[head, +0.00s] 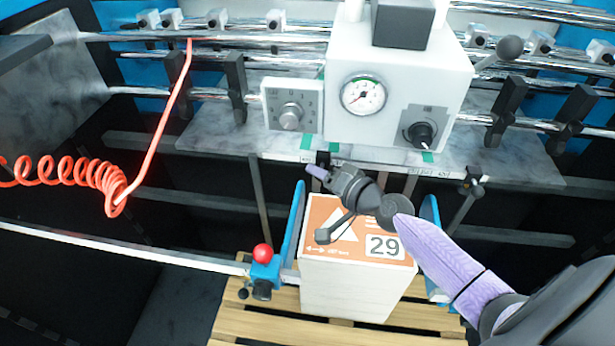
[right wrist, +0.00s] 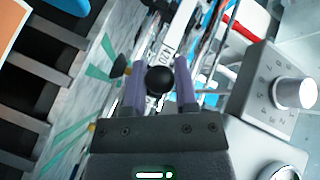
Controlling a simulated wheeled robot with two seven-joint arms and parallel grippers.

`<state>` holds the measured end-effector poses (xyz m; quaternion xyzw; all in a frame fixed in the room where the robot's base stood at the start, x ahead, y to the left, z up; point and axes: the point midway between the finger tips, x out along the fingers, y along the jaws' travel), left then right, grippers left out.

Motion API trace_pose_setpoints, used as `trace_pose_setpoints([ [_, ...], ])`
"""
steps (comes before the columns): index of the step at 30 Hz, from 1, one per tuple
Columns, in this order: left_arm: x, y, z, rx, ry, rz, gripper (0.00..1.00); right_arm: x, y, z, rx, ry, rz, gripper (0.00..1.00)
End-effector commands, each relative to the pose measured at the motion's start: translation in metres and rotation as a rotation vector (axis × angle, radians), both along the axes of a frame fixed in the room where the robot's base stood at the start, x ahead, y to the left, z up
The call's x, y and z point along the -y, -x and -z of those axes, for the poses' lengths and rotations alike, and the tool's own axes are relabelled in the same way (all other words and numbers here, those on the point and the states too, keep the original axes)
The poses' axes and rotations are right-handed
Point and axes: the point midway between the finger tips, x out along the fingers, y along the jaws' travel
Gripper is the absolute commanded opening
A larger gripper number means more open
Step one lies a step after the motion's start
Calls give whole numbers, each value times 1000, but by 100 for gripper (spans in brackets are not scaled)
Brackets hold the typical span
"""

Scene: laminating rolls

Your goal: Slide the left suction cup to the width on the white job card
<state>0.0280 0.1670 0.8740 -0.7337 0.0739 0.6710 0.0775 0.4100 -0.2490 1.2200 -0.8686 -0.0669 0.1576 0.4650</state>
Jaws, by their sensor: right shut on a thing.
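The white job card (head: 384,246) reads 29 and lies on the orange top of the paper stack. My right gripper (head: 318,172) reaches in from the lower right over the stack to the front edge of the machine. In the right wrist view its two purple fingers (right wrist: 161,88) are shut on a round black knob (right wrist: 160,79). This appears to be the left suction cup's knob. In the head view a dark part of the left suction cup (head: 322,158) shows at the scale strip; the gripper hides the rest. The right suction cup (head: 473,184) hangs further right. My left gripper is out of view.
The scale strip (head: 425,171) with green marks runs along the machine's front edge. Above it are a control box (head: 291,104) and a gauge (head: 363,95). The paper stack (head: 345,285) stands on a wooden pallet (head: 235,322) between blue guides. An orange coiled hose (head: 75,172) hangs left.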

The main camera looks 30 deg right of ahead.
Motion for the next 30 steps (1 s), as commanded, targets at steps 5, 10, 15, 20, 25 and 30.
trace_pose_setpoints([
  [5, 0, 0, 1, 0, -1, 0, 59, 2, 2, 0, -2, 2, -1, 0],
  [10, -1, -1, 1, 1, -2, 1, 59, 2, 2, 0, -2, 2, -1, 0],
  [15, -1, -1, 1, 1, -2, 1, 59, 2, 2, 0, -2, 1, -1, 70],
  [20, -2, -1, 1, 3, -3, 1, 59, 2, 1, 0, -2, 1, -1, 71],
  [25, -2, -1, 1, 3, -3, 1, 59, 3, 5, 0, -2, 2, -1, 71],
  [30, -2, -2, 4, 4, -3, 1, 59, 10, 33, -4, -5, 3, -2, 71],
])
